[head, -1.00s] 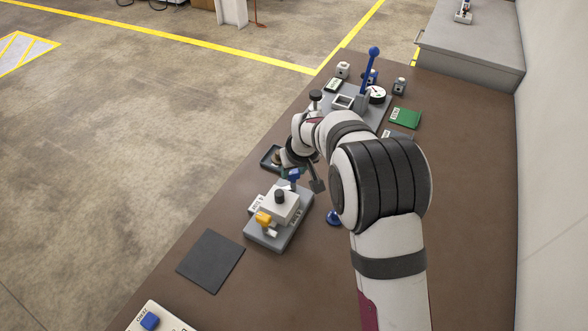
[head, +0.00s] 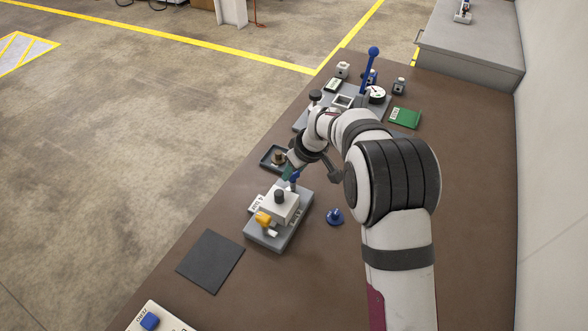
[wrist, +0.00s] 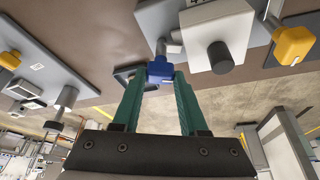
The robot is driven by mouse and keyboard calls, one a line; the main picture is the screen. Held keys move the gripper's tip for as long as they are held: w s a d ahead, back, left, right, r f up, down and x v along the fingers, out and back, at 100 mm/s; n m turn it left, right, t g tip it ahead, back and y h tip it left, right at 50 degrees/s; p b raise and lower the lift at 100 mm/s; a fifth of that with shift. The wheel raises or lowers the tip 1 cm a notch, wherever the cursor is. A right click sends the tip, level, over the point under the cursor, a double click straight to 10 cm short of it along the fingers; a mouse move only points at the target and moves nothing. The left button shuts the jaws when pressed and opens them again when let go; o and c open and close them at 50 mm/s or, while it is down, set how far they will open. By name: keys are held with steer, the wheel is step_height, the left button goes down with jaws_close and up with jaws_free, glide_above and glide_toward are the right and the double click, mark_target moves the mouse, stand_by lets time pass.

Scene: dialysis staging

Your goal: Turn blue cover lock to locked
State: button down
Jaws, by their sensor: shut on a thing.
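The blue cover lock (head: 294,176) is a small blue knob on the far side of the white block (head: 280,203), which stands on a grey base (head: 265,240). In the wrist view the blue lock (wrist: 160,70) sits between the tips of my gripper's green fingers (wrist: 159,84). My gripper (head: 289,173) is shut on the lock in the head view, coming in from the far side. The lock's own marking is too small to read.
An orange knob (head: 263,219) is on the block's near side. A blue cone-shaped piece (head: 335,216) lies to the right. A dark tray (head: 272,157) is behind, and a grey panel with a blue lever (head: 369,70) stands farther back. A dark mat (head: 211,261) lies in front.

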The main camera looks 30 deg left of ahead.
steer(key=shift+w+n+g, duration=0.1)
steer(key=shift+n+g, duration=0.8)
steer(key=shift+n, duration=1.4)
steer(key=shift+c, duration=2.2)
jaws_free()
steer(key=v, duration=1.5)
steer(key=shift+d+r, duration=0.3)
steer(key=shift+d, duration=0.05)
